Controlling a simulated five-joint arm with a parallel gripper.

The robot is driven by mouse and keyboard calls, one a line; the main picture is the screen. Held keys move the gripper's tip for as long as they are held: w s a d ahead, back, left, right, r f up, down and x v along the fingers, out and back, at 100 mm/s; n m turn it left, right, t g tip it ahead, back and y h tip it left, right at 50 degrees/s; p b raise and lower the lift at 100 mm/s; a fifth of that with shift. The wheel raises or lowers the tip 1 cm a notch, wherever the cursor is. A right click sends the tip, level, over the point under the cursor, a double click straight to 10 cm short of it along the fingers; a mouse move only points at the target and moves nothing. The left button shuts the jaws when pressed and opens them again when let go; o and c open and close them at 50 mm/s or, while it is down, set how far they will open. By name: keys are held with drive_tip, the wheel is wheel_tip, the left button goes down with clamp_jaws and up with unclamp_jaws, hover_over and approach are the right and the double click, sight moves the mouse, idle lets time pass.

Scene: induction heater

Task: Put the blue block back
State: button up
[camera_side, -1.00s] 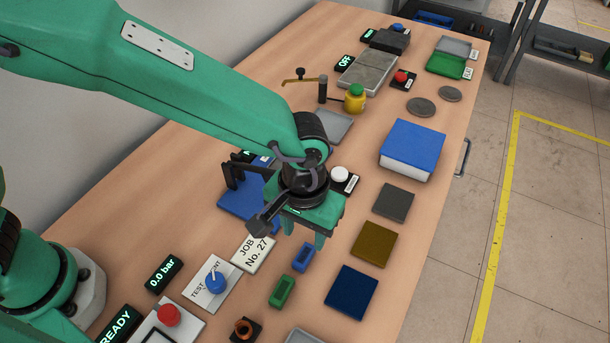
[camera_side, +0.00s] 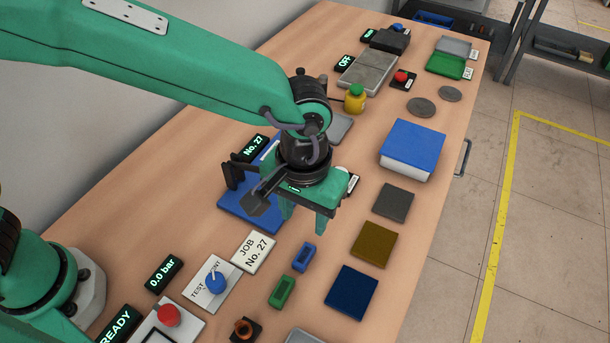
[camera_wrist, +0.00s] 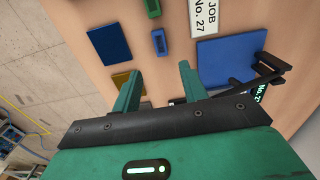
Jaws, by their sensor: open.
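The small blue block (camera_side: 303,257), with a slot in its top, lies on the wooden table beside a similar green block (camera_side: 282,291). In the wrist view the blue block (camera_wrist: 159,42) shows beyond my fingertips, apart from them. My gripper (camera_side: 303,222) is open and empty, above the table on the far side of the blue block. Its two fingers also show in the wrist view (camera_wrist: 157,84). A dark blue square pad (camera_side: 351,292) lies to the right of the blocks, with nothing on it.
Brown (camera_side: 375,244) and grey (camera_side: 393,201) pads lie in line with the dark blue one. A blue plate with a black fixture (camera_side: 247,205) stands left of my gripper. A JOB No. 27 card (camera_side: 254,251) lies left of the blocks. A blue-topped box (camera_side: 413,146) sits farther back.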

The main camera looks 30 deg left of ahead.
drive_tip(key=w+a+r+t+h, duration=0.1)
drive_tip(key=a+r, duration=0.4)
drive_tip(key=a, duration=0.5)
drive_tip(key=w+a+r+t, duration=0.1)
drive_tip(key=a+r, duration=0.4)
drive_tip(key=a, duration=0.4)
drive_tip(key=s+a+r+t, duration=0.1)
drive_tip(key=s+a, duration=0.3)
drive_tip(key=a, duration=0.3)
drive_tip(key=s+a+r+t+y, duration=0.1)
drive_tip(key=s+a+t, duration=0.1)
drive_tip(key=s+a, duration=0.3)
drive_tip(key=shift+s+a+t, duration=0.15)
drive_tip(key=shift+a+t, duration=0.15)
drive_tip(key=shift+a, duration=1.45)
drive_tip(key=shift+r, duration=0.1)
